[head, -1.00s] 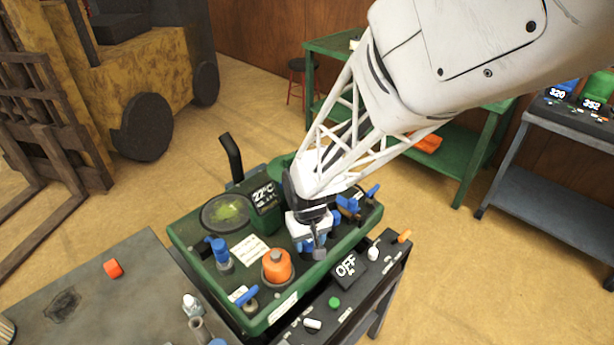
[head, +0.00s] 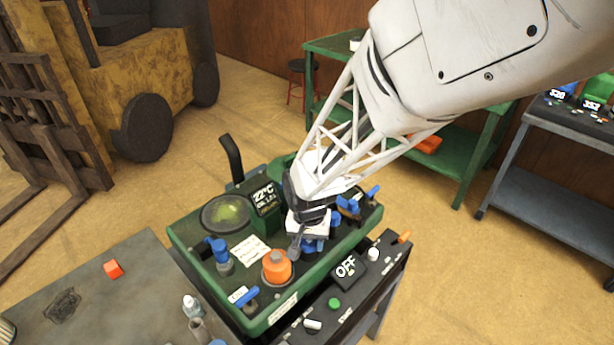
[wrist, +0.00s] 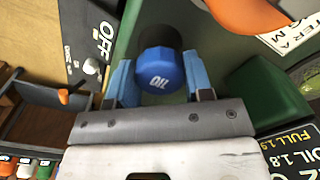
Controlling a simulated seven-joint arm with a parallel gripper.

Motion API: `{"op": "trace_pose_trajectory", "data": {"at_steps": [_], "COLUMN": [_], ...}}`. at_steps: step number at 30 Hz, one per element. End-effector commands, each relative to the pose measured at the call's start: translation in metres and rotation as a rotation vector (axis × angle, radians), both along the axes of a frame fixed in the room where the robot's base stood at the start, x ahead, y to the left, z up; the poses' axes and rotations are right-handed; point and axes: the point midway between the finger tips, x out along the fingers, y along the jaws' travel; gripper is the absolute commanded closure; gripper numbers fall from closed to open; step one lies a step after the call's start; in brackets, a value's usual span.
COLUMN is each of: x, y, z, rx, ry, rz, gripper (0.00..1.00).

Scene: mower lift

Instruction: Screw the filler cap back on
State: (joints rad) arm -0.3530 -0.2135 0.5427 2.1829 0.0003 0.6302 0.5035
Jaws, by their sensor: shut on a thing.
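The machine's display (head: 265,197) shows 22°C, and an oil reading of 1.8 in the wrist view (wrist: 292,155).
An orange knob (head: 276,267) stands close left of my gripper. Blue-handled valves (head: 352,205) stand close right.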

Motion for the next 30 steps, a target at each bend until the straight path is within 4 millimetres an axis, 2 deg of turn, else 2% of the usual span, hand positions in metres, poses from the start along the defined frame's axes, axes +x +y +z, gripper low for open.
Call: {"op": "trace_pose_trajectory", "data": {"at_steps": [10,30], "x": [0.0004,0.0004], "y": [-0.0002,0.0002], "z": [0.0001,0.0001], "rx": [0.000,0.001], "ry": [-0.001,0.000], "rz": [-0.063,-0.535], "gripper": [1.00,0.99]}}
